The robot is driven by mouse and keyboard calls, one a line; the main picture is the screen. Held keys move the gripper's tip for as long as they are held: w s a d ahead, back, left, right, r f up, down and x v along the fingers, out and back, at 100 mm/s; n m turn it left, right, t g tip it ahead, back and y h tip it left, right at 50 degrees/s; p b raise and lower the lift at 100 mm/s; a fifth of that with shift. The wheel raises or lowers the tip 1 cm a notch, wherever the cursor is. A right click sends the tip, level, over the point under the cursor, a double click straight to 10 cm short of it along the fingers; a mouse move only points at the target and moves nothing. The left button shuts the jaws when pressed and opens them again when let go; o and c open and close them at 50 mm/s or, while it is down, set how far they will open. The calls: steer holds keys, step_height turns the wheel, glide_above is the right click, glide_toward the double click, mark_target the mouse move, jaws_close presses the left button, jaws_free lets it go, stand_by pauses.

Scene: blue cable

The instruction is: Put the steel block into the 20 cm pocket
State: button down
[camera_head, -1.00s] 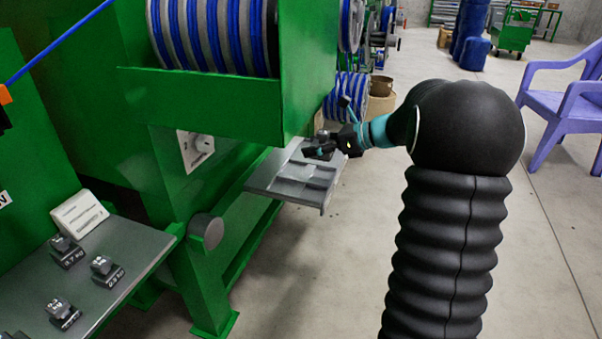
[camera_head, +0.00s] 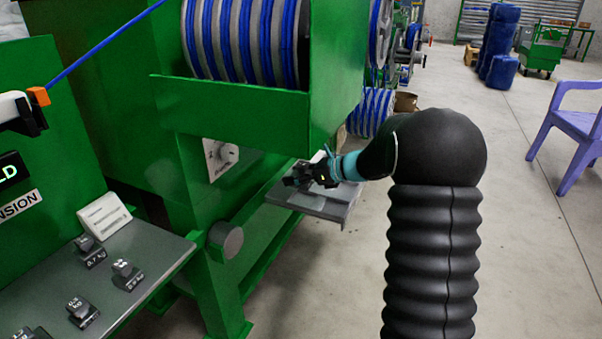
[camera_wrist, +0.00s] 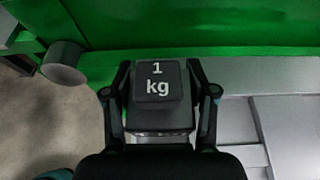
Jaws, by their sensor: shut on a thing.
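The steel block (camera_wrist: 157,82) is dark grey and marked "1 kg". In the wrist view it sits between the two fingers of my gripper (camera_wrist: 160,100), which is shut on it. In the head view my gripper (camera_head: 304,175) is over the left part of the grey pocket tray (camera_head: 330,209) on the green machine. The block is hard to tell from the dark fingers there. The tray also shows at the right of the wrist view (camera_wrist: 290,120), with raised ridges between its pockets. No pocket label is readable, and I cannot tell whether the block touches the tray.
A grey shelf (camera_head: 165,245) at lower left holds several small dark weights and a white sign (camera_head: 104,216). A green machine panel (camera_head: 235,110) with a blue cable drum (camera_head: 245,35) rises beside my gripper. A purple chair (camera_head: 575,125) stands right on open floor.

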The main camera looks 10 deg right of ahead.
mark_target(296, 199)
steer(key=shift+f, duration=1.7)
steer(key=shift+f+b, duration=0.55)
steer(key=shift+f, duration=0.1)
steer(key=shift+c, duration=1.5)
jaws_free()
